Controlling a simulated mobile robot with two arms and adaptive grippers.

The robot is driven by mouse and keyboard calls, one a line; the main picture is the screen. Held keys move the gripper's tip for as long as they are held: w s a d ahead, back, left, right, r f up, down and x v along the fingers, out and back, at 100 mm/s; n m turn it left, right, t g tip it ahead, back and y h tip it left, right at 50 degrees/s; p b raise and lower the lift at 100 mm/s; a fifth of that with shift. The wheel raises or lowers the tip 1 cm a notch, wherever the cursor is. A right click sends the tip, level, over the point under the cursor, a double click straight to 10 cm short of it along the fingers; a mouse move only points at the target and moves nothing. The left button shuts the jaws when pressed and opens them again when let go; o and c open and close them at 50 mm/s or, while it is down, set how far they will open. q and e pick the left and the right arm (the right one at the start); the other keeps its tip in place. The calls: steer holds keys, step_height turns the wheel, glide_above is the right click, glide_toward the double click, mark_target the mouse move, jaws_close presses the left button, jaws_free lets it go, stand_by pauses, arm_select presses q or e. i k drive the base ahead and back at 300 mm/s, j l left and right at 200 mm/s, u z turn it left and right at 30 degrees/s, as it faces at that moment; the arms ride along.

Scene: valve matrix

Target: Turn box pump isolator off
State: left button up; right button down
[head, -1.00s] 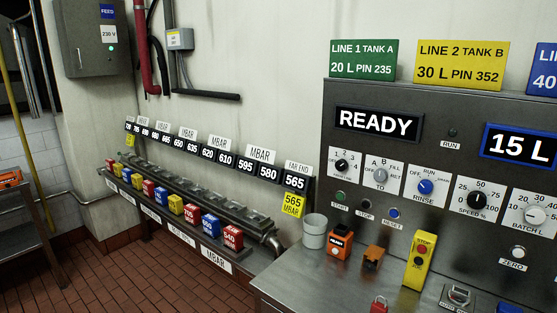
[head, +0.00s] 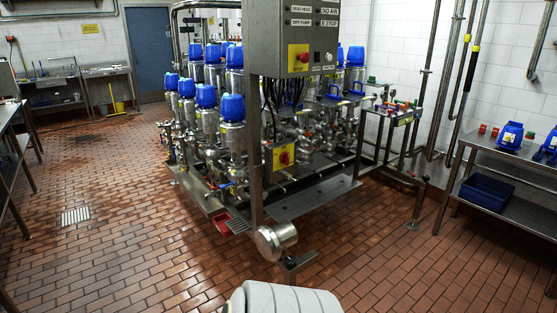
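Two red rotary switches on yellow plates show in the head view. The upper switch (head: 299,57) is on the front of the grey control box (head: 283,22) at top centre. The lower switch (head: 283,155) is on a yellow box mounted low beside the post. I cannot read a label or the handle position on either, so I cannot tell which is the box pump isolator. Neither of my grippers is in view. A white rounded part at the bottom centre looks like my own arm.
A steel post (head: 254,150) and a round steel drum (head: 276,240) stand in front of the pump skid with blue-capped valves (head: 205,96). A shelf bench (head: 515,165) is at right. Tiled floor is clear at left and lower right.

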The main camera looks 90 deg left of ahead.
mark_target(284, 158)
steer(key=u, duration=2.7)
steer(key=i+l, duration=0.05)
